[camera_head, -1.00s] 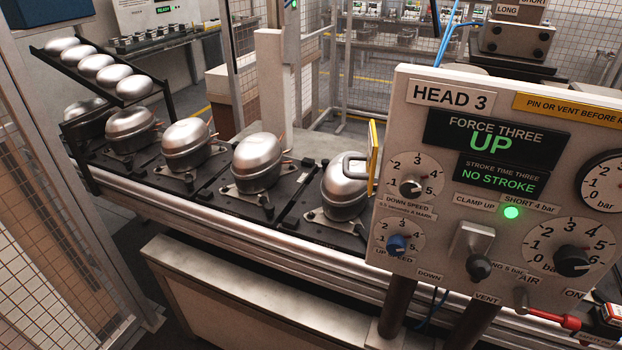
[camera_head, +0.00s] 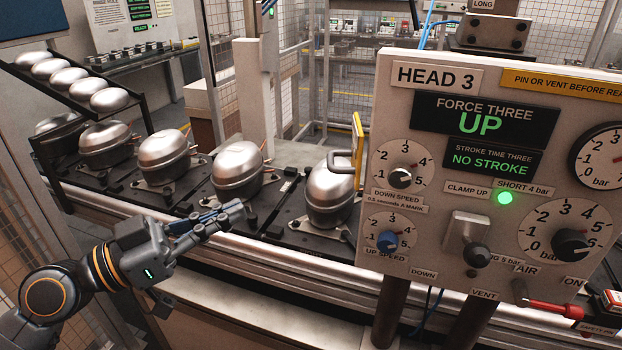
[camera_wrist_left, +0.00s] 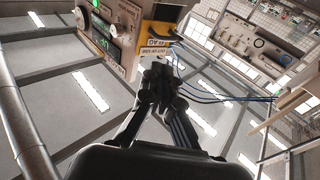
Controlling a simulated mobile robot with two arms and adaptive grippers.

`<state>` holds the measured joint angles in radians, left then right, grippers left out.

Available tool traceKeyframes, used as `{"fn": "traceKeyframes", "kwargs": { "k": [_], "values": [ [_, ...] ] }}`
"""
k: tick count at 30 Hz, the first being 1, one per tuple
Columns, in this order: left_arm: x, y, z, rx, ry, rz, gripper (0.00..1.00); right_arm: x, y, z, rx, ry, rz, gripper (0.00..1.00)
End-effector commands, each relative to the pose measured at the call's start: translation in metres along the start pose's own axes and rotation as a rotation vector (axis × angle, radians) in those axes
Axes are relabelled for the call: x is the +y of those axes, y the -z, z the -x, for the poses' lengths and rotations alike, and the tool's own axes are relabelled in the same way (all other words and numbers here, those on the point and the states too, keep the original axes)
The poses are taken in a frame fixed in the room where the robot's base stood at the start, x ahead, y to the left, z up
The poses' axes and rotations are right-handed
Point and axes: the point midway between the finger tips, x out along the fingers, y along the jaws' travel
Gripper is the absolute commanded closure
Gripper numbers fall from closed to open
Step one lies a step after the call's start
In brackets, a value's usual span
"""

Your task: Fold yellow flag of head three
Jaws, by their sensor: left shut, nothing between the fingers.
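The yellow flag (camera_head: 358,140) stands upright at the left edge of the head 3 panel (camera_head: 440,75) in the head view, seen nearly edge-on. A grey handle-like loop (camera_head: 342,163) sits beside it. My left gripper (camera_head: 240,208) is shut and empty, left of the flag and lower in the picture, in front of the compressor row. In the left wrist view its fingers (camera_wrist_left: 158,78) are together below a yellow plate with lettering (camera_wrist_left: 155,50); I cannot tell whether that is the same flag. My right gripper is not in view.
Several silver compressors (camera_head: 238,172) stand on black pallets along the conveyor rail (camera_head: 320,258). The panel carries knobs, gauges and a red-handled lever (camera_head: 553,309) at lower right. A rack of silver domes (camera_head: 68,78) stands at upper left.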

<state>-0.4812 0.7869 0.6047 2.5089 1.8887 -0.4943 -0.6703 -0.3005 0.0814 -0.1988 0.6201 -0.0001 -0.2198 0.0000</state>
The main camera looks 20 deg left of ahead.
Motion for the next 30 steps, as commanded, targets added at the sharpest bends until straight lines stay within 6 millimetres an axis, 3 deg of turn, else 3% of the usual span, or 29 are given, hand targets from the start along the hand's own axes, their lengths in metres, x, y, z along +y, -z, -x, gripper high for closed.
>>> {"fn": "traceKeyframes", "kwargs": {
  "k": [9,19,30],
  "values": [
    [0.000,-0.003,-0.024,-0.003,-0.004,-0.004,1.00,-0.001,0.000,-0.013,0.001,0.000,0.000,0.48],
    [-0.001,-0.001,-0.047,-0.004,0.000,-0.003,1.00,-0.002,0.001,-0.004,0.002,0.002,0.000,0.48],
    [-0.004,0.007,-0.069,0.005,0.007,0.004,1.00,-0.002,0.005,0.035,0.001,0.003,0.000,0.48]
  ]
}}
